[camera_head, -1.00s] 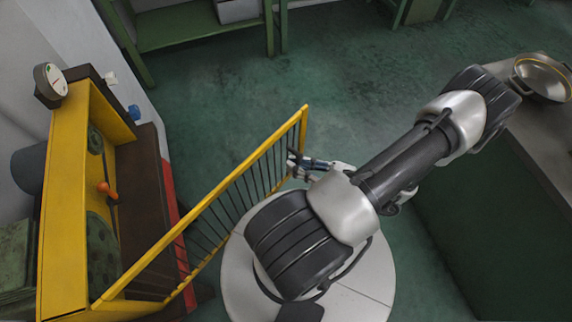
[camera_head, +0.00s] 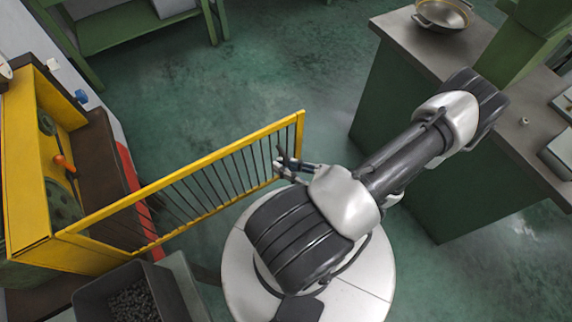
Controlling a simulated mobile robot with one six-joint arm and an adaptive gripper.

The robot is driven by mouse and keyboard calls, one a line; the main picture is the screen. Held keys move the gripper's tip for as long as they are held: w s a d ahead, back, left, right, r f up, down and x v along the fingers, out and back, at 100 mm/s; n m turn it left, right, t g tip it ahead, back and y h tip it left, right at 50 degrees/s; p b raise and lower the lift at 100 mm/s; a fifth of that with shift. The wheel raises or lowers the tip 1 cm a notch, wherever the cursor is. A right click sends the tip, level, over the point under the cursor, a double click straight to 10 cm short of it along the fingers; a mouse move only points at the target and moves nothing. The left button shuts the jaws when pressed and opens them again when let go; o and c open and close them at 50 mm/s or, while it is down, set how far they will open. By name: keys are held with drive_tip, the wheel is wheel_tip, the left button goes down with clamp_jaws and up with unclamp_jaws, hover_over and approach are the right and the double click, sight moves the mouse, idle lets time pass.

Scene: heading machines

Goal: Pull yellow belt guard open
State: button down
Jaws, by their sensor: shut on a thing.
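The yellow belt guard (camera_head: 185,185) is a barred, gate-like panel. It is swung out from the yellow machine housing (camera_head: 28,165) at the left, hinged near the housing's front corner. My gripper (camera_head: 279,166) is shut on the guard near its free end, at the dark bars beside the yellow end post. The exact contact of the fingertips is small and partly hidden by my arm. Inside the housing, green wheels (camera_head: 62,203) and an orange knob (camera_head: 64,163) are exposed.
A dark bin (camera_head: 95,295) of small dark pieces stands below the guard at the lower left. A green counter (camera_head: 400,115) with a metal pan (camera_head: 443,14) stands at the right. A green bench (camera_head: 120,30) is at the back. The green floor between is clear.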

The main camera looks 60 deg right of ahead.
drive_tip(key=shift+s+d, duration=0.1)
drive_tip(key=shift+d, duration=0.15)
drive_tip(key=c, duration=1.9)
unclamp_jaws()
drive_tip(key=shift+s, duration=0.1)
drive_tip(key=shift+o, duration=1.2)
drive_tip(key=shift+a, duration=0.1)
drive_tip(key=s, duration=1.2)
